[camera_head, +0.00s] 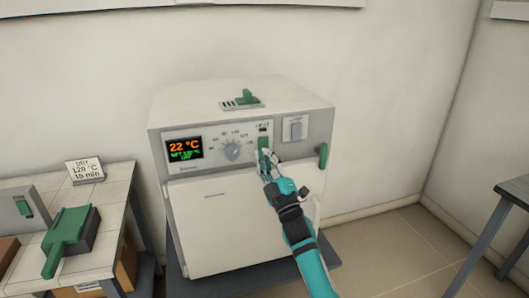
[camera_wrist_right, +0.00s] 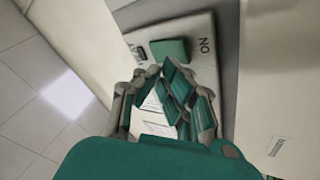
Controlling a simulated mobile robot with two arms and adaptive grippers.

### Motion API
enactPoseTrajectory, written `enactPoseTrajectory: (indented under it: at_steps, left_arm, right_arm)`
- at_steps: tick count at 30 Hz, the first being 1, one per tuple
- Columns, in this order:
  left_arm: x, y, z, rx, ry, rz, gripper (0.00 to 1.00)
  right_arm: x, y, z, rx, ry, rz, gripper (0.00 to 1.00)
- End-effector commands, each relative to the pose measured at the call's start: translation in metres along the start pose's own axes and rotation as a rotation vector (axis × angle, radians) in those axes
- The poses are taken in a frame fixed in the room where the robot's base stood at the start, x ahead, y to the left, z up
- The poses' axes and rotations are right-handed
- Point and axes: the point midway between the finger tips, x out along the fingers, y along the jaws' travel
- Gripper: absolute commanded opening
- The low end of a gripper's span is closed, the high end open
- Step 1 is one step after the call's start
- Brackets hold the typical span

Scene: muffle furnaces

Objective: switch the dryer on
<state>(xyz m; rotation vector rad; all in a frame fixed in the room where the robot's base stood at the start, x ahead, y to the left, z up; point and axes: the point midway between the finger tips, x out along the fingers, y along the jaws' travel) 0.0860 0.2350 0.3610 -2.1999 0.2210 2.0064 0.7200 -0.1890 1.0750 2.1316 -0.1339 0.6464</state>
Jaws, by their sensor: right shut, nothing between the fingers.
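A round dial (camera_head: 232,151) sits beside the display. A green switch (camera_head: 264,142) is on a plate to the right of the dial. In the right wrist view the green switch (camera_wrist_right: 170,49) shows on its light plate beside the letters ON. My right gripper (camera_head: 267,167) is shut and empty, just below the switch; whether it touches the panel I cannot tell. My left gripper is out of view.
A green item (camera_head: 246,97) sits on the dryer's top. A side table (camera_head: 110,220) at left carries a sign (camera_head: 86,170) reading DRY 120 °C 15 min.

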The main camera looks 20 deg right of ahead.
Motion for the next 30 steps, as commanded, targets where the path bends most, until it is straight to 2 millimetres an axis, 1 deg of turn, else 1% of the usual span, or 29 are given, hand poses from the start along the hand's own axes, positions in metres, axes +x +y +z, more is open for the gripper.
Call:
enactPoseTrajectory:
  at_steps: [21, 30]
  left_arm:
    - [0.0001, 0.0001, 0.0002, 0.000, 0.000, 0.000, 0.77]
    - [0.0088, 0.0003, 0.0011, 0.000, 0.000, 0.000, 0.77]
  right_arm:
    - [-0.0001, -0.0002, 0.0000, 0.000, 0.000, 0.000, 0.00]
    - [0.0059, -0.0040, 0.0036, 0.000, 0.001, 0.001, 0.00]
